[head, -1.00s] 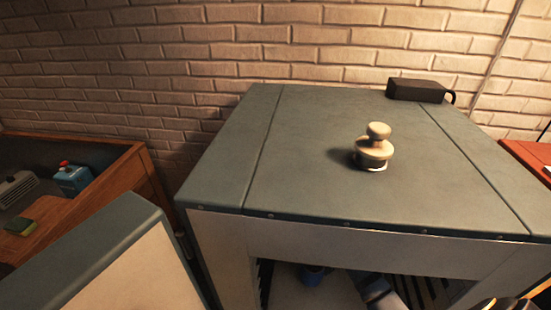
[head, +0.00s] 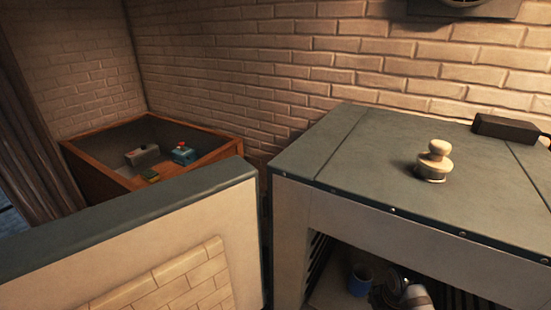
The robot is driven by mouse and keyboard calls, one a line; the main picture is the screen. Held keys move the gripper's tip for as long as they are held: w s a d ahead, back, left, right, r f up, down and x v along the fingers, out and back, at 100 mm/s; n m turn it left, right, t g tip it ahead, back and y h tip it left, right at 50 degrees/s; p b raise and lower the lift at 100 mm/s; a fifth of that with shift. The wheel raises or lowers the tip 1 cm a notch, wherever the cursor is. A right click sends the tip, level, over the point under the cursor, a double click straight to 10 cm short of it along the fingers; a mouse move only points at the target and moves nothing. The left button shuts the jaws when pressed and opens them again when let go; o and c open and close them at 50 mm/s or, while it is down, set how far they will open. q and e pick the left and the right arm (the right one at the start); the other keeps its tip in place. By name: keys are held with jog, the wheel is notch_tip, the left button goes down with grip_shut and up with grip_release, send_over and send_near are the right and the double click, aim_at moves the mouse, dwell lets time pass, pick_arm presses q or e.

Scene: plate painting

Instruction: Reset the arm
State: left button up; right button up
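A kiln-like cabinet (head: 360,150) with a grey-green top and pale walls stands at the right. Its front is open. A blue cup (head: 360,281) stands inside it. A grey, rounded thing (head: 416,296) beside the cup is cut off by the bottom edge, and I cannot tell what it is.
A thick door-like panel (head: 150,250) with pale brick lining stands at the left front. A cream knob (head: 434,162) and a dark box (head: 508,130) are on the cabinet top.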

jog(key=s+a+r+m+t, duration=0.25)
jog(key=s+m, duration=0.25)
jog(key=m, duration=0.4)
jog(key=s+a+r+m+t, duration=0.1)
jog(key=s+a+r+m, duration=0.3)
jog(key=m, duration=0.4)
jog(key=s+d+f+m+g+b, duration=0.1)
jog(key=s+d+f, duration=0.15)
jog(key=f, duration=1.35)
jog(key=s+d+f+g+b, duration=0.1)
jog(key=s+d+f, duration=0.15)
jog(key=f, duration=1.25)
pick_arm(q)
jog(key=f, duration=0.2)
jog(key=shift+w+f+b, duration=0.3)
jog(key=shift+w+f, duration=0.05)
pick_arm(e)
jog(key=s+f, duration=1.4)
jog(key=s, duration=0.3)
jog(key=shift+f+g+h, duration=0.3)
jog(key=shift+f+g, duration=0.05)
jog(key=shift+c, duration=0.3)
